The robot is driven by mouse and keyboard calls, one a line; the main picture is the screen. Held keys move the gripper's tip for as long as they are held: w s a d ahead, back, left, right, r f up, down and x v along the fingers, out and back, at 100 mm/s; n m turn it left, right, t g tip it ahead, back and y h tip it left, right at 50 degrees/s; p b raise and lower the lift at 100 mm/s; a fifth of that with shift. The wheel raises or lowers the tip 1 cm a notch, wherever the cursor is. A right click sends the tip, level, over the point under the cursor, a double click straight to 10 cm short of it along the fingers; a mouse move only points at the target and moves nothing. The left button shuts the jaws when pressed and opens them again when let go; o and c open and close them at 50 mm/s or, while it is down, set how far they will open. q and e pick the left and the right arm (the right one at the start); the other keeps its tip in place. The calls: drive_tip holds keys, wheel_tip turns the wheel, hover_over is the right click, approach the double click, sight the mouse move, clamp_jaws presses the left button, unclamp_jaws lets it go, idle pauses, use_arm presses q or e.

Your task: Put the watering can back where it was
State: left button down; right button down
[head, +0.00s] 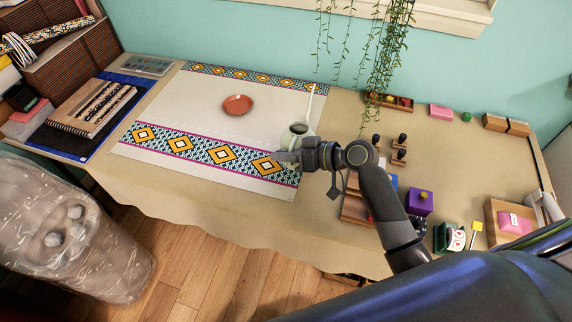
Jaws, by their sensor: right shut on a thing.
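A pale green-white watering can (297,129) stands or hangs at the right end of the patterned runner, with its thin spout pointing up toward the back. My right gripper (285,157) is shut at the near side of the can, over the runner's patterned border. The gripper and wrist hide the can's lower part, so I cannot tell whether it touches the cloth. The runner (190,105) is white with patterned bands. A terracotta saucer (238,104) lies on it, left of the can and apart from it. My left gripper is not in view.
Trailing plants (385,55) hang behind the table on the right. Small wooden stamps, a purple box (420,202) and pink blocks crowd the table's right side. A notebook (93,108) lies at the left on a blue mat. The runner around the saucer is clear.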

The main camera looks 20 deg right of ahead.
sight(291, 166)
drive_tip(key=shift+f, duration=2.15)
drive_tip(key=shift+f, duration=0.1)
drive_tip(key=c, duration=1.5)
unclamp_jaws()
drive_tip(key=shift+s+d, duration=0.1)
drive_tip(key=b+v, duration=0.1)
drive_tip(key=v, duration=1.1)
drive_tip(key=shift+b, duration=0.35)
